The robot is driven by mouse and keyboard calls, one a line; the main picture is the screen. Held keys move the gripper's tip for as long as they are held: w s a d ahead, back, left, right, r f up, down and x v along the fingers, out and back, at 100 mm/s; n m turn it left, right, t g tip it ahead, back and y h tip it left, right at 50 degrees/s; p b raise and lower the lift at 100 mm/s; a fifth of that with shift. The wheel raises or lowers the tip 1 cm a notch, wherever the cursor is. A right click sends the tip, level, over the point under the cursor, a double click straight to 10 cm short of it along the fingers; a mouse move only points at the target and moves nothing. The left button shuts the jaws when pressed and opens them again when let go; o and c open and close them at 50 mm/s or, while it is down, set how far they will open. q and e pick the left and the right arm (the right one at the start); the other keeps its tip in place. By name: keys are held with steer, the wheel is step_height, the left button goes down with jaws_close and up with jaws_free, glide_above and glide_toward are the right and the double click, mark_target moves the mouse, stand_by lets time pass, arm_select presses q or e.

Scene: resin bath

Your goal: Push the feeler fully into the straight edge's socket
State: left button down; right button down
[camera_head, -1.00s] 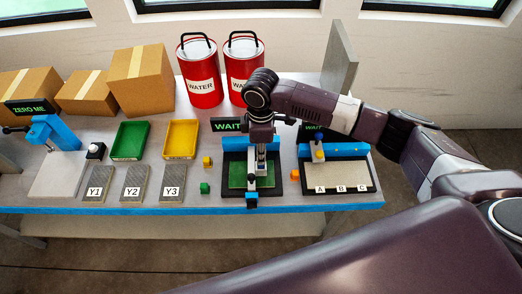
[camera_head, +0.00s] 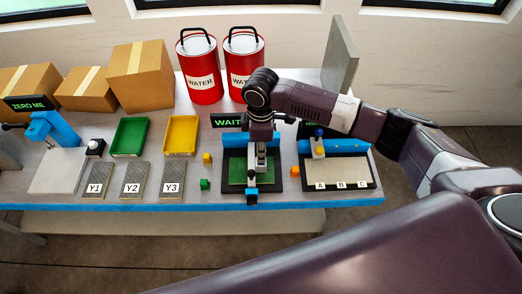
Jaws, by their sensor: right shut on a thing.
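My right gripper (camera_head: 256,166) points down over a green plate (camera_head: 236,171) in a black-framed station with a blue back bar (camera_head: 232,139). It is shut on a small piece, apparently the feeler, mostly hidden by the fingers. A small dark and blue part (camera_head: 252,199) shows at the front edge of the station, just below the fingertips. I cannot clearly make out the straight edge or its socket, nor how deep the feeler sits. My left gripper is not in view.
Green (camera_head: 130,138) and yellow (camera_head: 180,136) trays, labelled plates (camera_head: 133,176) and small cubes lie left. Red water cans (camera_head: 199,83) stand behind.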

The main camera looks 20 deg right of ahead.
steer(key=shift+f, duration=0.45)
steer(key=c, duration=1.8)
jaws_free()
steer(key=shift+o, duration=0.2)
